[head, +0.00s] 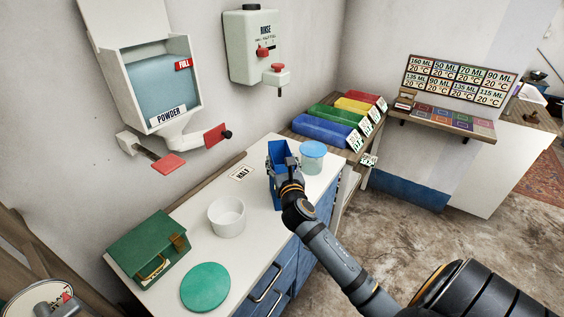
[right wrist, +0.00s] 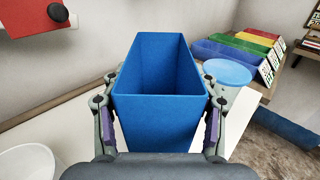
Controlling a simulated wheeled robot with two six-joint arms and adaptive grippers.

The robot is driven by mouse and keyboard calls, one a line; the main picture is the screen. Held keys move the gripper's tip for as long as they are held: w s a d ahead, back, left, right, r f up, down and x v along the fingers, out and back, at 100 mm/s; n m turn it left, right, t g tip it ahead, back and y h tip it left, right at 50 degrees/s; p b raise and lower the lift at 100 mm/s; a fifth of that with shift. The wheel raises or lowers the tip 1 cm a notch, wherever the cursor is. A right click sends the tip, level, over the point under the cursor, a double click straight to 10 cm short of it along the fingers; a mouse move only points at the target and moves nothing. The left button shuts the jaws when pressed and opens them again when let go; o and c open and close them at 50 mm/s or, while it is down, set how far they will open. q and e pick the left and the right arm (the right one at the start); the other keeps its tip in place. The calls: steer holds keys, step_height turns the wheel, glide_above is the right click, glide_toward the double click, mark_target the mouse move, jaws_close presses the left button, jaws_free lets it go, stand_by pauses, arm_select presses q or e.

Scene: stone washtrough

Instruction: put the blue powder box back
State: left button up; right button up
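The blue powder box (head: 271,172) is an open-topped, upright box at the right part of the white counter (head: 185,215). In the right wrist view the blue box (right wrist: 158,65) stands between the two fingers, its inside looking empty. My right gripper (head: 287,180) is shut on it, with a finger against each side wall. I cannot tell whether its base touches the counter. My left gripper is not in view.
A blue-lidded tub (head: 313,150) stands close right of the box, a white bowl (head: 227,216) to its left. A green box (head: 148,250) and green disc (head: 205,287) lie farther left. The powder dispenser (head: 160,85) hangs above; coloured boxes (head: 320,127) lie on a shelf behind.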

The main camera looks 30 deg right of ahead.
steer(key=o, duration=0.3)
steer(key=shift+d, duration=0.15)
steer(key=shift+o, duration=0.2)
steer(key=shift+r, duration=0.1)
steer(key=b+v, duration=0.1)
steer(key=v, duration=1.1)
steer(key=shift+r, duration=0.1)
